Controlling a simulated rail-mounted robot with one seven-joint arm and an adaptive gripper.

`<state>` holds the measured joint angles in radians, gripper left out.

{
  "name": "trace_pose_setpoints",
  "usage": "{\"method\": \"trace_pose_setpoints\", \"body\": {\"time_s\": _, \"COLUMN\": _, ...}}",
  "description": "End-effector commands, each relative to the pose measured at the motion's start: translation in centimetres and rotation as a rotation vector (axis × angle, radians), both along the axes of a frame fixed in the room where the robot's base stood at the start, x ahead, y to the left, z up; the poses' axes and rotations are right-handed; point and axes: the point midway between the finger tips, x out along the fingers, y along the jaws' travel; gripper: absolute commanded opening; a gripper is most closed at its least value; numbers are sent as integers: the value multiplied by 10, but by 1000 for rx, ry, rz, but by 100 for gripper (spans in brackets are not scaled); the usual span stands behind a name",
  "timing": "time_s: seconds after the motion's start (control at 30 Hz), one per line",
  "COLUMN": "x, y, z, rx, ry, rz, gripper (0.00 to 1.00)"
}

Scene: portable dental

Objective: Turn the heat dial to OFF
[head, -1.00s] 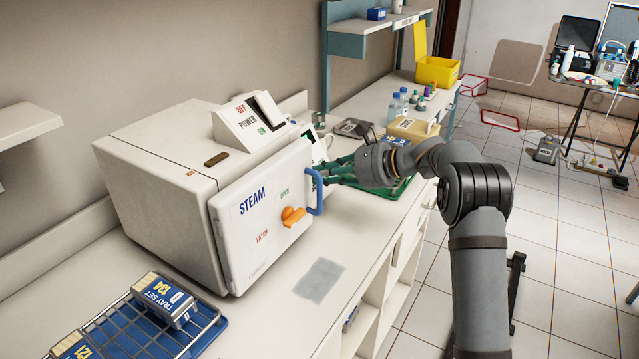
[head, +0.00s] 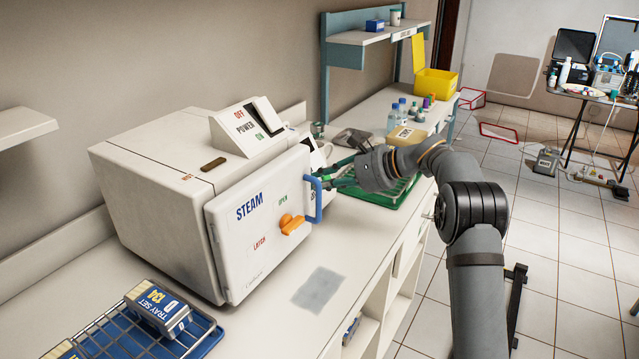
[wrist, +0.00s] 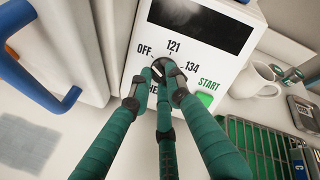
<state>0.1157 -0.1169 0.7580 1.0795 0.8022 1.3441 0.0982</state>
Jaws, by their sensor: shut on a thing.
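The heat dial (wrist: 157,65) is a small dark knob on the front of a white control panel (wrist: 207,62) in the wrist view. The marks OFF, 121 and 134 surround it, with OFF to its left. My gripper (wrist: 158,76) has its green fingers closed around the dial and covers much of it. A pale mark shows on the dial, but its exact heading is hard to tell. In the head view my gripper (head: 335,182) reaches in beside the blue door handle, and the dial is hidden.
The steam unit's door (head: 262,225) with its blue handle (head: 314,198) stands close to the left of my gripper. A green START button (wrist: 205,100) is below right of the dial. A mug (wrist: 258,78) and a green rack (wrist: 250,145) are to the right.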

Motion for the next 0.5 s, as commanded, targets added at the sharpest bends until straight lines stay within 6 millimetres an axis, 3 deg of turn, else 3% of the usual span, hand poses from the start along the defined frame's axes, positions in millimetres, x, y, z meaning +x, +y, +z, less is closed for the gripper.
{"method": "trace_pose_setpoints", "body": {"time_s": 0.23, "x": 0, "y": 0, "z": 0, "rx": -2, "ry": -2, "rz": 1, "gripper": 0}}
{"method": "trace_pose_setpoints", "body": {"time_s": 0.27, "x": 0, "y": 0, "z": 0, "rx": -2, "ry": -2, "rz": 1, "gripper": 18}}
{"method": "trace_pose_setpoints", "body": {"time_s": 0.5, "x": 0, "y": 0, "z": 0, "rx": -1, "ry": -2, "rz": 1, "gripper": 32}}
